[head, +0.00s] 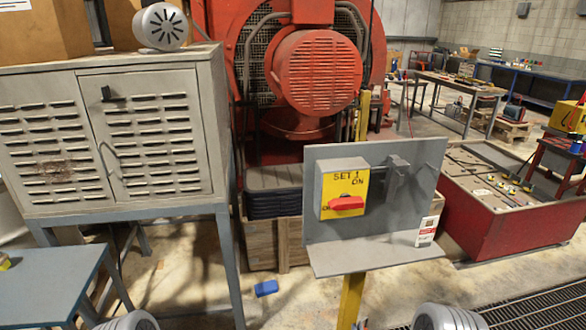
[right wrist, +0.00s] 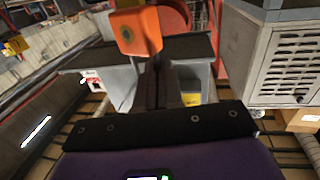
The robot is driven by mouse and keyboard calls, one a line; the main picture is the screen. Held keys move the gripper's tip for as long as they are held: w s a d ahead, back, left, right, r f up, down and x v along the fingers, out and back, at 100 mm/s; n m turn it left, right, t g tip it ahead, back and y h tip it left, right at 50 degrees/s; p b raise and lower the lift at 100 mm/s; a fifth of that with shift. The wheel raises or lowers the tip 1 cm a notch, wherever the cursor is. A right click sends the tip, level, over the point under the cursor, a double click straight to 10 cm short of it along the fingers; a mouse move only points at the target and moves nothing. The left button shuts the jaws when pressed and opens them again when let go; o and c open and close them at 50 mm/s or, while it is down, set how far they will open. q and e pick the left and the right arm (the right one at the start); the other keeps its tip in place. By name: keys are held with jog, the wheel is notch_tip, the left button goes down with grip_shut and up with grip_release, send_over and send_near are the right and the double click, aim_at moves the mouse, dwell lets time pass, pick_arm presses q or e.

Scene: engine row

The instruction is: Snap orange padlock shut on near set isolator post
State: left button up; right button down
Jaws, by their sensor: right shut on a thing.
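The isolator post has a grey panel (head: 320,235) with a front shelf, on a yellow leg (head: 350,300). On the panel is a yellow "SET 1 ON" switch box (head: 355,186) with a red handle (head: 346,203). A grey bracket (head: 397,168) sticks out right of the box. In the right wrist view, which looks upside down, my right gripper (right wrist: 158,72) is shut on the orange padlock (right wrist: 135,30). The padlock's body shows past the fingertips, with the panel behind. I cannot make out its shackle. The padlock and right fingertips do not show in the head view. My left gripper is out of view.
A grey louvred cabinet (head: 150,140) stands left of the post. The red machine (head: 315,75) is behind it, above a wooden crate (head: 262,243). A red bench (head: 515,215) stands at right. A blue object (head: 266,288) lies on the floor. Space before the panel looks clear.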

jog(key=w+d+r+m+g+h, duration=0.1)
jog(key=d+r+m+h, duration=0.2)
jog(key=d+r, duration=0.3)
jog(key=w+d+r+m+g+h, duration=0.1)
jog(key=d+r+h, duration=0.4)
jog(key=r, duration=0.9)
jog(key=shift+w+d+r+m+h, duration=0.25)
jog(key=shift+w+d+m+h, duration=0.15)
jog(key=shift+d+m, duration=0.45)
jog(key=shift+w, duration=0.1)
